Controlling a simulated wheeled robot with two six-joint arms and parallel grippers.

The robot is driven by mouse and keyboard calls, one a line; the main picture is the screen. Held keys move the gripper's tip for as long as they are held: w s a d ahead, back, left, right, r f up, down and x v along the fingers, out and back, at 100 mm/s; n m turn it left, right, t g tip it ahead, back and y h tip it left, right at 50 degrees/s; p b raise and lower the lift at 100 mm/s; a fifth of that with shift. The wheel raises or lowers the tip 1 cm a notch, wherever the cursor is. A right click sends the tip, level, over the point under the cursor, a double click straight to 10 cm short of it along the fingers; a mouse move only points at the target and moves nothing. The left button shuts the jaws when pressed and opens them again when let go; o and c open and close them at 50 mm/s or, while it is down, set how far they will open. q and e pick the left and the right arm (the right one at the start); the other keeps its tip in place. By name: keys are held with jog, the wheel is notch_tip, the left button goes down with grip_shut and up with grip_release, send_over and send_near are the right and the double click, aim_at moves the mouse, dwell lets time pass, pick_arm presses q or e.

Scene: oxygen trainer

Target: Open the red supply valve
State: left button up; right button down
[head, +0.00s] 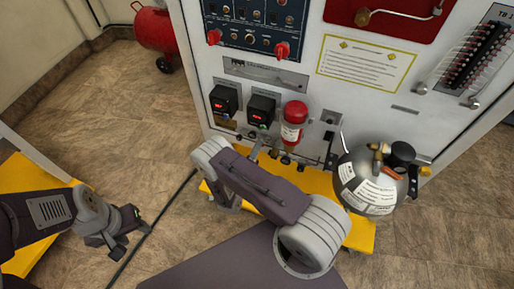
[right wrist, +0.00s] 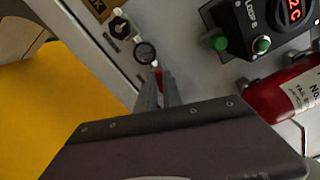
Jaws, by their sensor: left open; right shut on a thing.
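In the right wrist view, a small red part (right wrist: 157,72), seemingly the red supply valve's handle, shows at the tips of my right gripper (right wrist: 157,88). The fingers are close together and shut on it, hiding most of it. Its turn position cannot be told. A round black-rimmed gauge or knob (right wrist: 145,53) sits just beyond it on the pale panel. In the head view, my right arm reaches the panel's lower edge and mostly hides the gripper and valve. My left gripper (head: 121,233) is open and empty above the floor at lower left.
A red bottle (head: 293,124) is mounted on the panel close to my right arm. A silver tank (head: 368,185) stands right of it. Two black displays (head: 224,99) are above left. A yellow platform (head: 325,183) lies below.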

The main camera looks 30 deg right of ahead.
jog(key=shift+f+n, duration=0.15)
jog(key=shift+n, duration=1.95)
jog(key=c, duration=1.5)
grip_release()
jog(key=p+v, duration=0.1)
jog(key=v, duration=0.8)
